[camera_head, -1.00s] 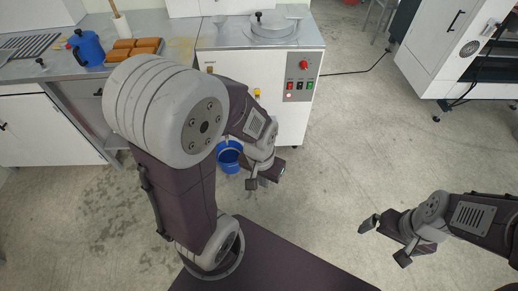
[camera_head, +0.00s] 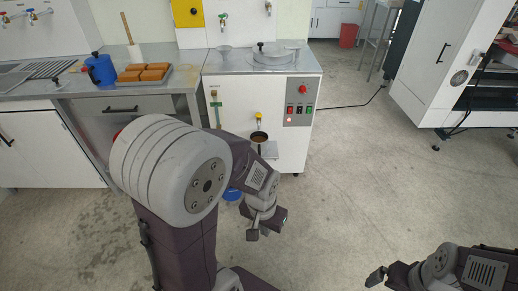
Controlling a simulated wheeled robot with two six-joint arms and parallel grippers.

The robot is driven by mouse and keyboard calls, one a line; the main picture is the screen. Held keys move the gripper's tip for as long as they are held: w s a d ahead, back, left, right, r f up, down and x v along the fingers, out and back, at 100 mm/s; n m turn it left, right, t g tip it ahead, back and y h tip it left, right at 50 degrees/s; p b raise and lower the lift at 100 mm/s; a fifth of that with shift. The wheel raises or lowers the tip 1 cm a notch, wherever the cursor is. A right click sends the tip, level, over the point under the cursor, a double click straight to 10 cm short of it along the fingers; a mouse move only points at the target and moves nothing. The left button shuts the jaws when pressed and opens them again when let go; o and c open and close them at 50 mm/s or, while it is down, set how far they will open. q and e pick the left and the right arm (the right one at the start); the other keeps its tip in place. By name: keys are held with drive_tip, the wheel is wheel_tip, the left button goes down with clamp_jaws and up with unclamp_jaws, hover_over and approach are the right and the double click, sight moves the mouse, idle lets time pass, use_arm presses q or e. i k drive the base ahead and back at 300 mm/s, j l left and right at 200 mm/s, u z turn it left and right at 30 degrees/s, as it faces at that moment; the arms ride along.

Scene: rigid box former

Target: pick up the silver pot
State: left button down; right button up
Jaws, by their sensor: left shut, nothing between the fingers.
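A round silver vessel lid with a black knob (camera_head: 272,53) sits on top of the white machine; I cannot tell whether it is the silver pot. A small open vessel with brown contents and a dark handle (camera_head: 259,137) is at the machine's front, below a yellow knob. My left gripper (camera_head: 266,226) is shut and empty, in front of the machine and well below both. My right gripper (camera_head: 385,281) is at the lower right, away from them and partly cut off; its opening is unclear.
A blue pot (camera_head: 100,69) and a tray of brown blocks (camera_head: 144,84) stand on the left counter. A blue bucket (camera_head: 232,194) is partly hidden behind my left arm. A white cabinet (camera_head: 437,65) stands at right. The floor between is clear.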

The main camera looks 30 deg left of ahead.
sight(259, 140)
drive_tip(key=i+j+u, duration=0.45)
drive_tip(key=i+j, duration=0.3)
drive_tip(key=j, duration=0.35)
drive_tip(key=i+j+u, duration=0.45)
drive_tip(key=i+j, duration=0.4)
drive_tip(key=i, duration=0.1)
